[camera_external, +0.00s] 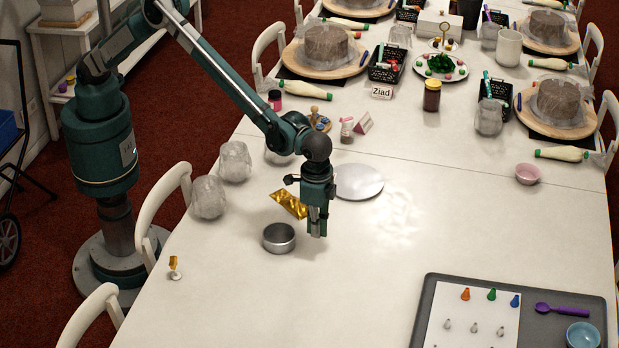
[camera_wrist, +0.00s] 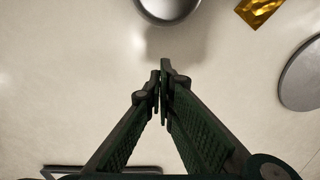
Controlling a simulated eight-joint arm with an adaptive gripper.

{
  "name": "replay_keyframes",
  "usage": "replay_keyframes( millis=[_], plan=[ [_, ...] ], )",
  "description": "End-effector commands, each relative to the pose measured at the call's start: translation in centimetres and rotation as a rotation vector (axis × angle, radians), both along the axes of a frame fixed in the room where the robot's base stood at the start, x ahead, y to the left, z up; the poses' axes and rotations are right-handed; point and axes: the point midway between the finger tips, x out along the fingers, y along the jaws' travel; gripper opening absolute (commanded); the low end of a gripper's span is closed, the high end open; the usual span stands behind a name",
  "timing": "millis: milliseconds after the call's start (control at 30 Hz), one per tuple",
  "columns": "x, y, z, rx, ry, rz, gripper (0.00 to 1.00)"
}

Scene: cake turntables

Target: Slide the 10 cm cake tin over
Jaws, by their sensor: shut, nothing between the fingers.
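A small round silver cake tin (camera_external: 279,238) stands upright on the white table, just left of my gripper in the external view. It also shows at the top edge of the wrist view (camera_wrist: 168,10), partly cut off. My gripper (camera_external: 317,232) points down close to the table, to the right of the tin. In the wrist view my gripper (camera_wrist: 160,80) has its fingertips together with nothing between them, and a strip of bare table separates them from the tin.
A gold foil packet (camera_external: 289,204) lies behind the tin, and a round silver board (camera_external: 358,182) lies beyond it. Crumpled clear bags (camera_external: 209,197) are at the left edge. A grey tray (camera_external: 424,310) is at front right. The table between is clear.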

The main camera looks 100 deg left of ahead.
Motion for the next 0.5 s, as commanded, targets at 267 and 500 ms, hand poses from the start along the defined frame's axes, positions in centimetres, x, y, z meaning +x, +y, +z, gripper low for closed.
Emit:
replay_keyframes(
  millis=[267,500],
  plan=[
    [0.0,0.0,-4.1,0.0,0.0,0.0,0.0],
    [-0.7,0.0,-5.8,0.0,0.0,0.0,0.0]
  ],
)
